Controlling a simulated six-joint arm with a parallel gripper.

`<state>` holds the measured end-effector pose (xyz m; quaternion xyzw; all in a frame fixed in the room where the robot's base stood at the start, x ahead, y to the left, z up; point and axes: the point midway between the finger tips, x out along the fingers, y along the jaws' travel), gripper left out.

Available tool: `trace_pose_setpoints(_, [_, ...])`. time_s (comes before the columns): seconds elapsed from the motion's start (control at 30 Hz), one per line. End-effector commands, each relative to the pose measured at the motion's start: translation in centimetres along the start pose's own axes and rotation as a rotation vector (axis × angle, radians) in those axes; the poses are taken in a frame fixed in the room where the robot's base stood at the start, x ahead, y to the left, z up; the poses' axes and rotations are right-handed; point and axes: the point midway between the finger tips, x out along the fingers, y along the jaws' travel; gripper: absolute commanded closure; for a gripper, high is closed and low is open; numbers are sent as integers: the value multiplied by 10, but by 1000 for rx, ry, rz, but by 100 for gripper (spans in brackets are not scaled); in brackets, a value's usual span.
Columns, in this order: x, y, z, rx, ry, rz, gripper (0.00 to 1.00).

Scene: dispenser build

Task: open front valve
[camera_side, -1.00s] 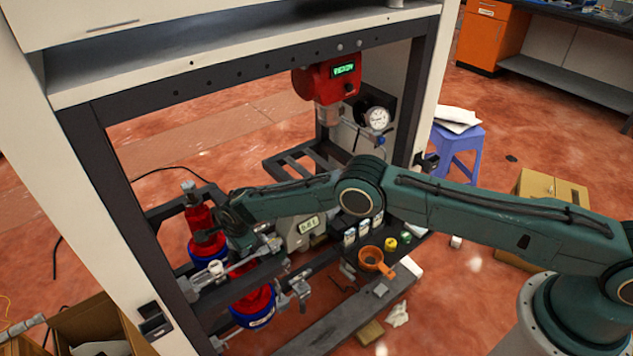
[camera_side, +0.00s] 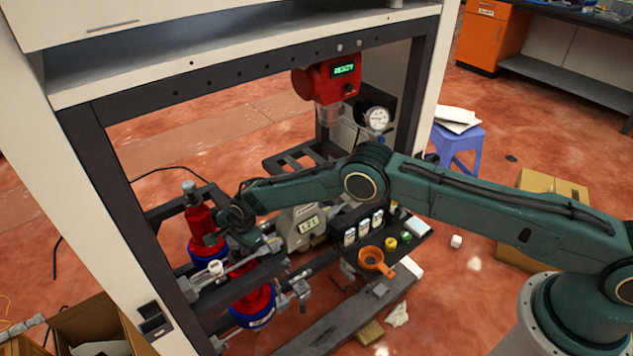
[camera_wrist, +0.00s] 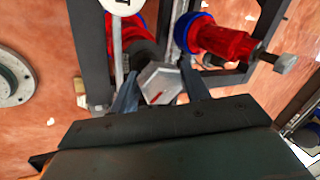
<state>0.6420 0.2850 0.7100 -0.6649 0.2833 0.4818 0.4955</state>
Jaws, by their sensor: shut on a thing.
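Two red cylinders with blue bands stand at the left of the frame's base. The rear cylinder (camera_side: 202,226) is upright; the front cylinder (camera_side: 252,302) is lower and partly hidden by a bar and pipes. In the wrist view my gripper (camera_wrist: 160,88) has a finger on each side of a grey, faceted valve knob (camera_wrist: 158,80) with a red mark. It is shut on this knob.
A scale with a display (camera_side: 306,226) stands close behind my wrist. A dark tray (camera_side: 408,240) holds several small bottles and an orange funnel (camera_side: 374,260). A red unit reading READY (camera_side: 328,80) hangs above. A dark post (camera_side: 125,205) stands to the left.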

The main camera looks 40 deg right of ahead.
Motion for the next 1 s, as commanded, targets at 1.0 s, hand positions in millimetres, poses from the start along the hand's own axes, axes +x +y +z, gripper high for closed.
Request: trace_pose_setpoints(1.0, [-1, -2, 0, -286, -120, -19, 81])
